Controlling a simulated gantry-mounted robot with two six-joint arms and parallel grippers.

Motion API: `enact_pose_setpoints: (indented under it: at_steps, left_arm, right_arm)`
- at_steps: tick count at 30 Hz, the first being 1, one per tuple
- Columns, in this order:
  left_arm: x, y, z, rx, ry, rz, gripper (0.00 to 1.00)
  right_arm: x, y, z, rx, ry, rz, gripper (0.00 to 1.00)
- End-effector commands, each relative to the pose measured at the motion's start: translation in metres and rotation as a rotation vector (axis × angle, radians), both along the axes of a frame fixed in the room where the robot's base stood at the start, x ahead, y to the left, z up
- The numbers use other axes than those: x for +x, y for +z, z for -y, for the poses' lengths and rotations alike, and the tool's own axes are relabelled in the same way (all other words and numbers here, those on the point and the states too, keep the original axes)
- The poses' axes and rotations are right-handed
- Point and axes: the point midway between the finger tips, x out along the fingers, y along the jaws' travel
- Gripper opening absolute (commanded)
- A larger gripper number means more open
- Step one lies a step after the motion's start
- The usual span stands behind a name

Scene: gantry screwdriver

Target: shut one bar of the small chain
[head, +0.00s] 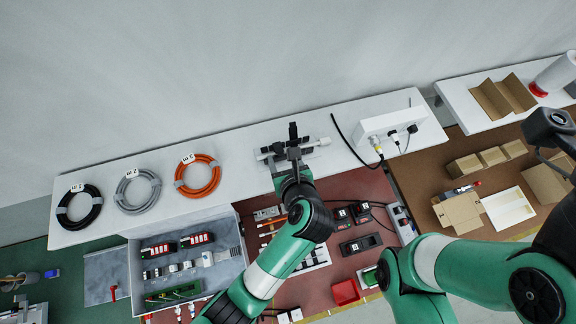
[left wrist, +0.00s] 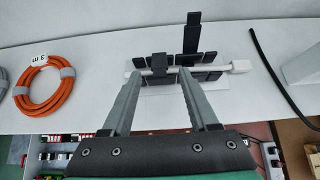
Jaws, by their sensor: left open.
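The small chain (left wrist: 208,74) lies on the white shelf, a row of black bars with a white rod or cable running along it, its white end at the right. One black bar (left wrist: 191,38) sticks out beyond the row toward the back. A black block (left wrist: 159,66) sits over the rod left of it. In the head view the chain (head: 318,144) is partly covered by my left gripper (head: 289,153). My right gripper is not in view.
Black, grey and orange cable coils (head: 197,175) lie on the shelf to the left. A white box (head: 385,122) with cables stands to the right, a loose black cable (head: 346,141) beside it. A grey tray (head: 190,258) and tools lie below the shelf.

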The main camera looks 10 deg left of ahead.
Motion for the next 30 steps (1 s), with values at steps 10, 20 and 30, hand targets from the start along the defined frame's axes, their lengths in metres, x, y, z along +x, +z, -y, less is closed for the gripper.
enact_pose_setpoints:
  at_steps: [10,20,30]
  left_arm:
    - [-0.055,0.046,0.024,-0.001,-0.002,0.003,0.6]
    - [-0.064,0.054,0.026,0.001,0.0,-0.001,0.6]
    - [-0.066,0.07,-0.004,-0.171,0.32,0.19,0.06]
  right_arm:
    - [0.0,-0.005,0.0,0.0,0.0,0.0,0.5]
    - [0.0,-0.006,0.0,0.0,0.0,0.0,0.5]
    - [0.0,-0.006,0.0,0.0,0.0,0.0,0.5]
